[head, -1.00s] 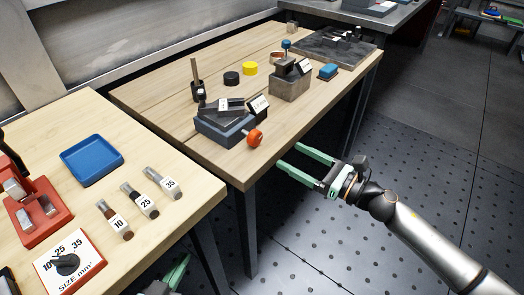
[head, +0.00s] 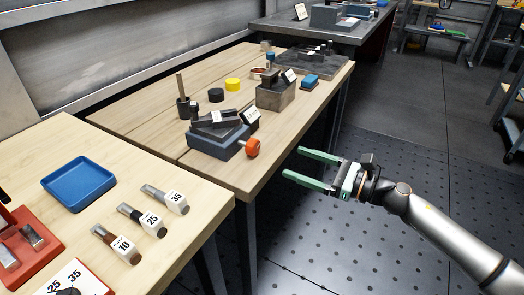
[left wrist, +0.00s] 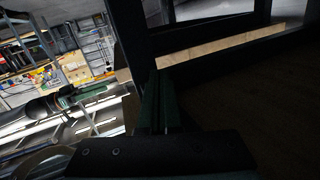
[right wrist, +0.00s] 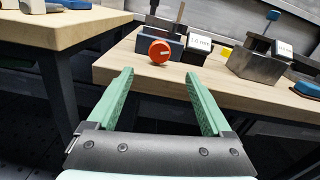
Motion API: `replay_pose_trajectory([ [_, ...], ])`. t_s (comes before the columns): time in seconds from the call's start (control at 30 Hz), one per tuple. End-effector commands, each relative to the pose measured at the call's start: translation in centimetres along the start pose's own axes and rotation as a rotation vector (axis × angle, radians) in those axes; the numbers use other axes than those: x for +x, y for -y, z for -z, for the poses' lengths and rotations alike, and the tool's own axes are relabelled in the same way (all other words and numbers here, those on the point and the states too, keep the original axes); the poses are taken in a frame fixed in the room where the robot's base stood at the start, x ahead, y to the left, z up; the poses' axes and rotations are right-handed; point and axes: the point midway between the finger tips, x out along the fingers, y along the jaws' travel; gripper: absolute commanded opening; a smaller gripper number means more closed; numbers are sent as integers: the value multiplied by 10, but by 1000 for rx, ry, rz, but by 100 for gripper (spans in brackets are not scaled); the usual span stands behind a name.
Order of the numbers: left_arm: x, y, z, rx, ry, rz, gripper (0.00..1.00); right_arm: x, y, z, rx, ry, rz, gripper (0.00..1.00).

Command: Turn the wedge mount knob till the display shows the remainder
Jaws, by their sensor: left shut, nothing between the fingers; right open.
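The wedge mount (head: 215,140) is a blue-grey block with dark plates on top, near the front edge of the far wooden table. Its orange-red knob (head: 253,147) faces the table's front edge, and a small display (head: 251,116) stands at its back right. My right gripper (head: 291,163) is open and empty, beyond the table edge to the right of the knob and apart from it. In the right wrist view the knob (right wrist: 160,51) lies ahead, between and beyond the fingertips. The display (right wrist: 200,45) there has writing too small to read surely. My left gripper (left wrist: 160,80) shows dark in its wrist view, shut and empty.
The near wooden table (head: 150,180) holds a blue tray (head: 78,184), labelled tubes 10, 25 and 35 (head: 166,198), and a red holder (head: 30,245).

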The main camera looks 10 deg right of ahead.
Motion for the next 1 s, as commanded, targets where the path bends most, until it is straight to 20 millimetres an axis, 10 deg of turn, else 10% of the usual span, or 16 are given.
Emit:
replay_pose_trajectory([
  [0.5, -1, -2, -12, -14, 45, -2, 0, 95, -1, -1, 0, 2, -1, 84],
  [1.0, -1, -1, -8, -10, 30, 0, 0, 105, -1, 0, 0, 0, -1, 77],
])
